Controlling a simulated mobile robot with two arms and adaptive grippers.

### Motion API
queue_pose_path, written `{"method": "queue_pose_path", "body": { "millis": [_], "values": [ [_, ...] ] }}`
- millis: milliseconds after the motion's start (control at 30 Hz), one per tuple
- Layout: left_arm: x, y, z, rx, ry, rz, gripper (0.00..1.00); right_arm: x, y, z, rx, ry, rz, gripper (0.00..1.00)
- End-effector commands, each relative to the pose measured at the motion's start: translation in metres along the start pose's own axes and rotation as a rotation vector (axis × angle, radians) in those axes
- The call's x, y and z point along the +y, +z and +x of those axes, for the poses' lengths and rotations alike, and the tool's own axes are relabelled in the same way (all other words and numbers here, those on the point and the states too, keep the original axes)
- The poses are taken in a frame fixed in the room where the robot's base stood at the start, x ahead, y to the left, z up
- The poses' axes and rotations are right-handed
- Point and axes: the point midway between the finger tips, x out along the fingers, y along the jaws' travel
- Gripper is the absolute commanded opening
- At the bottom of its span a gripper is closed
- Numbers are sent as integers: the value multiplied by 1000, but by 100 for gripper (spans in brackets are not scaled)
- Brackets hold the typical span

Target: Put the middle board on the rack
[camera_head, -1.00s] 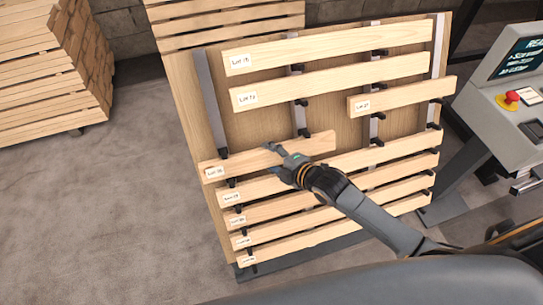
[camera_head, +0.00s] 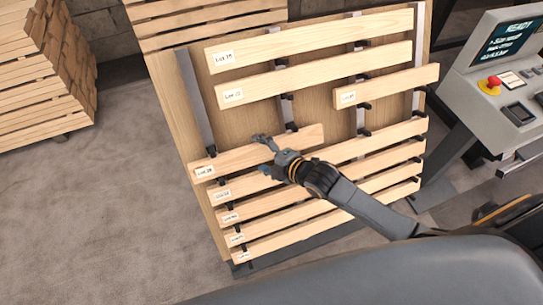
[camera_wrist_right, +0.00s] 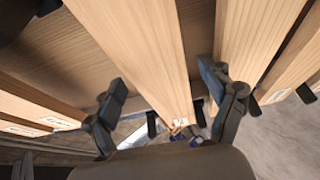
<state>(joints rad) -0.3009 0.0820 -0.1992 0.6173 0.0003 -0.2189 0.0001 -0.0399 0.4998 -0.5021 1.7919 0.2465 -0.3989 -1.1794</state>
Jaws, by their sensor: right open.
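The short middle board (camera_head: 232,158), with a paper label at its left end, lies on the black pegs of the slanted rack (camera_head: 165,98), in the row below the lone short board at right. My right gripper (camera_head: 268,152) is at the right half of this board, its fingers spread. In the right wrist view, the open fingers (camera_wrist_right: 163,80) stand on either side of a board (camera_wrist_right: 135,45), with a gap visible at the right finger. Contact at the left finger is hard to judge. My left gripper is not in view.
Long boards (camera_head: 315,75) fill the rows above, and several more (camera_head: 330,195) lie close below. A short board (camera_head: 390,85) sits at right. A control console (camera_head: 490,120) with a red button stands right of the rack. Stacked planks (camera_head: 40,85) stand at left; the floor between is clear.

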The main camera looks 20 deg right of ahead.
Motion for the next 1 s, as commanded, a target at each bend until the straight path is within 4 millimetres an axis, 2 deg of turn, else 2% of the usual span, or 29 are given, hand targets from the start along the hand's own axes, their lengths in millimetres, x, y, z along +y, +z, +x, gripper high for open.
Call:
{"method": "queue_pose_path", "body": {
  "millis": [400, 500, 700, 1000],
  "values": [
    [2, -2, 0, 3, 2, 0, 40, -1, 0, -84, 0, -3, -3, 82],
    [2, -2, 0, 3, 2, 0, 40, -1, 0, -98, 0, -1, -1, 82],
    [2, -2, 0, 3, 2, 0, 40, 0, 0, -113, 0, 1, -1, 82],
    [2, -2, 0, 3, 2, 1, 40, 1, 0, -114, 1, 2, 0, 82]
  ]
}}
